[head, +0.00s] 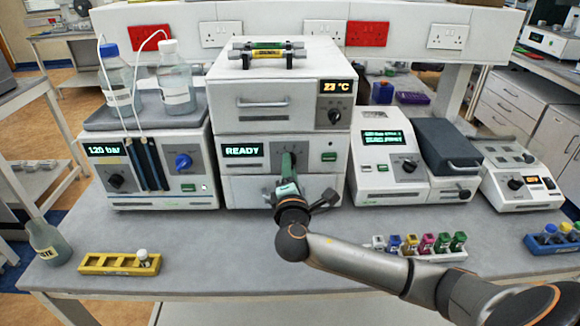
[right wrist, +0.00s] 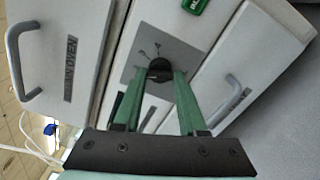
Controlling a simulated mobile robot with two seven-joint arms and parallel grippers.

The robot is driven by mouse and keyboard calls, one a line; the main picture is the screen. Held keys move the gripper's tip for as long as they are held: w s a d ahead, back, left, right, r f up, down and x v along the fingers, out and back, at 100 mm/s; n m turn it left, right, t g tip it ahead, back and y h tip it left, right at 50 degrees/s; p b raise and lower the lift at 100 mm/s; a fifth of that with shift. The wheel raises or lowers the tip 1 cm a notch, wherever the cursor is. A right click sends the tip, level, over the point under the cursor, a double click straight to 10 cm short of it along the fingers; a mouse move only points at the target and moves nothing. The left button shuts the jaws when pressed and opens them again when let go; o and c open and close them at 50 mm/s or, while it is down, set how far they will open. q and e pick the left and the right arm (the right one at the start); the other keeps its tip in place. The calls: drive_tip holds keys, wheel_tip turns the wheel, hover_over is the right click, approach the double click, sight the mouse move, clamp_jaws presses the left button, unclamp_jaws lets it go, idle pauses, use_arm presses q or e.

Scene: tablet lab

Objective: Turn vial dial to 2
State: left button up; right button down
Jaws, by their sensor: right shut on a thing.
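My right gripper (head: 288,163) reaches the front of the middle white unit (head: 240,170), whose screen reads READY. In the right wrist view its two green fingers (right wrist: 160,76) are shut on a black dial (right wrist: 159,67), one on each side. The dial sits on a grey panel with small marks around it; I cannot read which mark it points at. In the head view the fingers hide the dial. My left gripper is not in view.
A 120 bar unit (head: 150,177) with bottles stands left, and a grey-lidded unit (head: 390,190) right. A yellow rack (head: 120,264) with a vial and a white rack (head: 440,256) with several coloured vials lie in front.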

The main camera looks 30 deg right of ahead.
idle(0.3)
drive_tip(key=shift+c, duration=2.3)
unclamp_jaws()
drive_tip(key=shift+s, duration=0.1)
drive_tip(key=b+v, duration=0.2)
drive_tip(key=v, duration=1)
drive_tip(key=shift+s, duration=0.2)
